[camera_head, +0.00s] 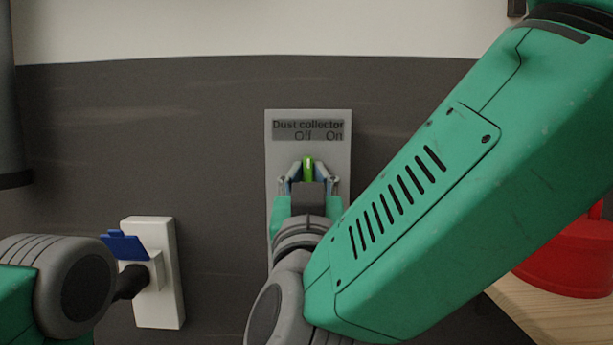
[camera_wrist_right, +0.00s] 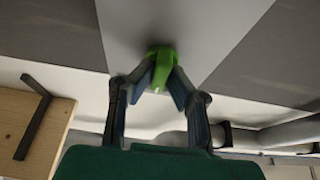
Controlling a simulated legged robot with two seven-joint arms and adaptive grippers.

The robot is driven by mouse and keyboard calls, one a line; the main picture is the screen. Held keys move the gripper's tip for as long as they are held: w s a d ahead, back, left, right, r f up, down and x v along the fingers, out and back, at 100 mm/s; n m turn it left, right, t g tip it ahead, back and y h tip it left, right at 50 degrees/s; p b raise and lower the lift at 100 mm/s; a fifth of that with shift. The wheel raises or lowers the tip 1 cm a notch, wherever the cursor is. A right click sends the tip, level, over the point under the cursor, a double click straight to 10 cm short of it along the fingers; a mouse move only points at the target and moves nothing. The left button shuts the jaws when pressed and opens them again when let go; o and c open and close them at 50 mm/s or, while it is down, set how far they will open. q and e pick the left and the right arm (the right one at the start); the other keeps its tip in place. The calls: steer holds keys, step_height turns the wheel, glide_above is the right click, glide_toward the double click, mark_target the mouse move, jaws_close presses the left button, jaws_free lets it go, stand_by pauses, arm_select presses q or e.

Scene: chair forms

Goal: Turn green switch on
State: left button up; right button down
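The green switch (camera_head: 308,168) sits on a grey panel (camera_head: 342,158) labelled "Dust collector", with "Off" and "On" printed above it. The switch points about straight up, below the word "Off". My right gripper (camera_head: 308,174) is at the panel with one finger on each side of the switch. In the right wrist view the fingers (camera_wrist_right: 163,80) close in on the green switch (camera_wrist_right: 161,62) and appear to touch both its sides. The panel's lower part is hidden behind my right arm. My left arm shows at the lower left, but its gripper is not visible.
A white socket (camera_head: 168,240) with a raised blue cover (camera_head: 125,245) is on the dark wall (camera_head: 200,150) left of the panel. A red object (camera_head: 570,255) stands on a wooden surface (camera_head: 545,310) at the right, partly behind my right arm.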

steer(key=shift+a+f+m+h+b, duration=0.1)
steer(key=shift+m+h+b, duration=0.35)
steer(key=shift+m, duration=0.25)
steer(key=m+h+b, duration=0.1)
steer(key=m, duration=0.2)
steer(key=shift+f+h+b, duration=0.1)
steer(key=shift+h+b, duration=0.15)
steer(key=shift+b, duration=0.1)
steer(key=m+g+h+b, duration=0.1)
steer(key=m, duration=0.3)
steer(key=m+g+h+b, duration=0.1)
steer(key=m+h+b, duration=0.1)
steer(key=m, duration=0.1)
steer(key=shift+m, duration=0.4)
steer(key=m+g+b, duration=0.1)
steer(key=m, duration=0.1)
steer(key=m+h+b, duration=0.1)
steer(key=m, duration=0.2)
steer(key=shift+g, duration=0.4)
steer(key=m+g+b, duration=0.2)
steer(key=m, duration=0.3)
steer(key=shift+a+b, duration=0.1)
steer(key=shift+b, duration=0.2)
